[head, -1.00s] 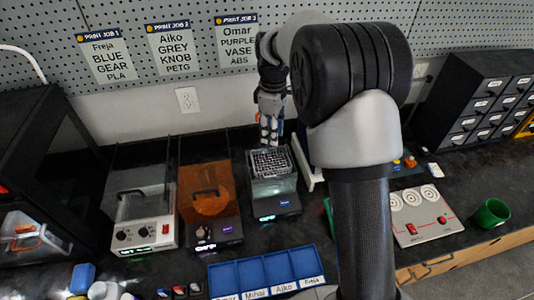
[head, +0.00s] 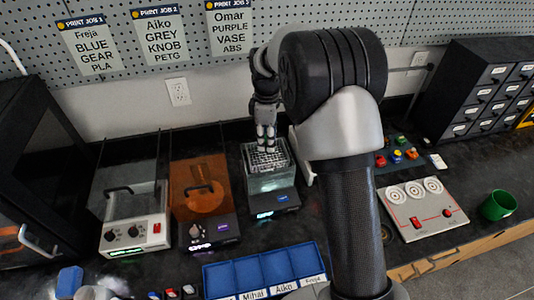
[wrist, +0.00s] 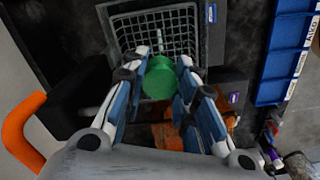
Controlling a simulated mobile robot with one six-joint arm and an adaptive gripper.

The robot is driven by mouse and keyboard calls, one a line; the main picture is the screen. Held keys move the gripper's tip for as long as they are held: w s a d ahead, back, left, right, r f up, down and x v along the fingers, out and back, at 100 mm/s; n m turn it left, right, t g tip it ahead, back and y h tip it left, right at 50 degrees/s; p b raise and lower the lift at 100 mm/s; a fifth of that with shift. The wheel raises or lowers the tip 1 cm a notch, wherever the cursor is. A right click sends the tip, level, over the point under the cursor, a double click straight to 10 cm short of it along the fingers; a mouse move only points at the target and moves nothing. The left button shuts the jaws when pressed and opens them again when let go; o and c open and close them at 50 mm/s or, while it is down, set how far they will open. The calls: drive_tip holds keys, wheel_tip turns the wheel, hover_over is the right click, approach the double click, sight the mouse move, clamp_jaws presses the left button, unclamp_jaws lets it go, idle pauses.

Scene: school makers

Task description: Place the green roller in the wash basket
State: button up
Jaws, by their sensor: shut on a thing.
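The green roller (wrist: 159,78) is between my fingertips in the wrist view. My gripper (wrist: 160,85) is shut on it. Behind the roller is the wash basket (wrist: 185,22), a grey wire-mesh basket, and the roller overlaps its near part in this view. In the head view the wash basket (head: 280,158) sits at the top of a clear wash station (head: 272,203). My gripper (head: 266,143) points down at the basket's back part there. The roller cannot be made out in the head view. Whether it touches the basket cannot be told.
An orange-lidded machine (head: 202,190) and a clear-lidded machine (head: 130,190) stand left of the station. A blue sorting tray (head: 265,270) lies in front. A white panel with dials (head: 425,208) and a green cup (head: 498,205) are at the right.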

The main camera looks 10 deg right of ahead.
sight(267, 158)
drive_tip(key=shift+f+b, duration=0.85)
drive_tip(key=shift+f, duration=1.95)
drive_tip(key=shift+f, duration=0.15)
drive_tip(key=o, duration=0.5)
